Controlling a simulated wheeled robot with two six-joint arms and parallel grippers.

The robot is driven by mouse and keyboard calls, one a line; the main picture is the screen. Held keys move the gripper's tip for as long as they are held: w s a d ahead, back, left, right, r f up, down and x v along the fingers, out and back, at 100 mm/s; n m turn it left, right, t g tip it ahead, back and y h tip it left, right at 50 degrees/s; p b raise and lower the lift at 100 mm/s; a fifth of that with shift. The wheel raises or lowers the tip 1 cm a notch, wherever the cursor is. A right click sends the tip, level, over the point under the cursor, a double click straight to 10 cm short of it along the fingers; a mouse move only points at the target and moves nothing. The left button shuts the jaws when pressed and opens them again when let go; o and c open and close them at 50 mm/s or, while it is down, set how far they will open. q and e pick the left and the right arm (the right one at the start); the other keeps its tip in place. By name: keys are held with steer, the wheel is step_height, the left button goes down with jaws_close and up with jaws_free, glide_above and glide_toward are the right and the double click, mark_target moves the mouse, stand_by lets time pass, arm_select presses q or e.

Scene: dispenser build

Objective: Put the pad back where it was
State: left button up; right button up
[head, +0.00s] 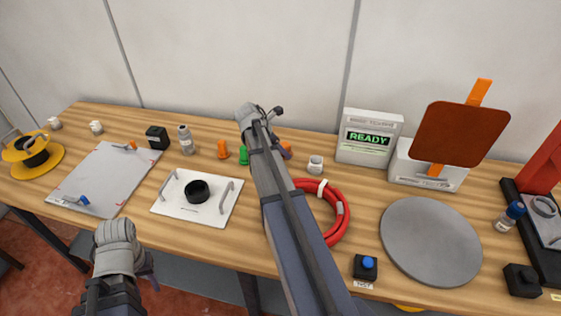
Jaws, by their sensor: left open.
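I cannot tell for sure which thing is the pad. Flat candidates are a grey clip board (108,178) at the left, a white plate with two handles (222,210) and a black puck (197,191) on it, and a round grey disc (430,240) lying flat at the right. A brown square panel (461,134) stands tilted on a white base. My left gripper (148,273) is open, low at the table's front edge, mostly behind its arm and apart from these things. My right arm reaches across the middle; its gripper (279,111) shows only as a small dark tip near the wall.
A red ring (338,222) lies partly behind my right arm. A white box reading READY (369,137), a blue button (368,262), a small bottle (509,217) and a yellow spool (53,160) stand around. Bare wood (380,200) shows left of the disc.

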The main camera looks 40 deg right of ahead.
step_height(320, 180, down, 4)
steer(key=b, duration=0.3)
steer(key=shift+r+b, duration=0.2)
steer(key=shift+b, duration=0.15)
steer(key=shift+f, duration=0.15)
steer(key=o, duration=1.1)
steer(key=shift+p+v, duration=5.15)
steer(key=shift+v, duration=1)
